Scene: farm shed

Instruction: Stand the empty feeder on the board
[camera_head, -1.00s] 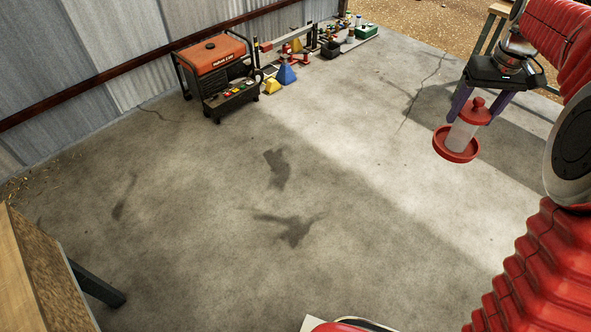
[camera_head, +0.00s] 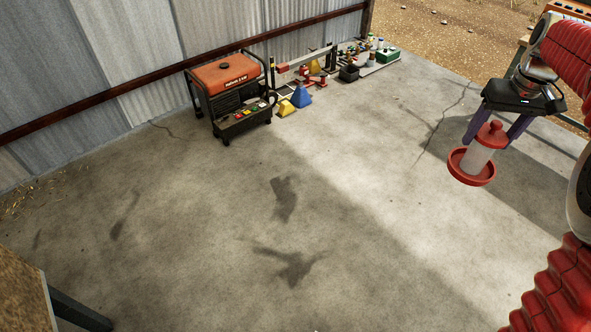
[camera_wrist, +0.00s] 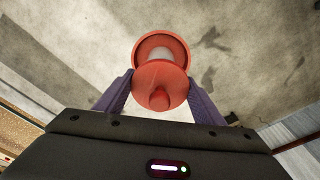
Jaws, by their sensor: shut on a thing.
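The feeder (camera_head: 478,158) has a red cap with a knob, a pale translucent body and a round red tray at its base. My gripper (camera_head: 492,140) is shut on the feeder near its top and holds it upright in the air above the concrete floor. The feeder also shows in the wrist view (camera_wrist: 160,80), between the two purple fingers, with its red cap nearest the camera. It looks empty, though the body is small in view. I cannot make out the board in these frames.
An orange generator (camera_head: 225,80) stands by the metal wall, with several small coloured items beside it. A brown table edge (camera_head: 22,300) is at the lower left, and a bench (camera_head: 570,12) is at the top right. The middle floor is clear.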

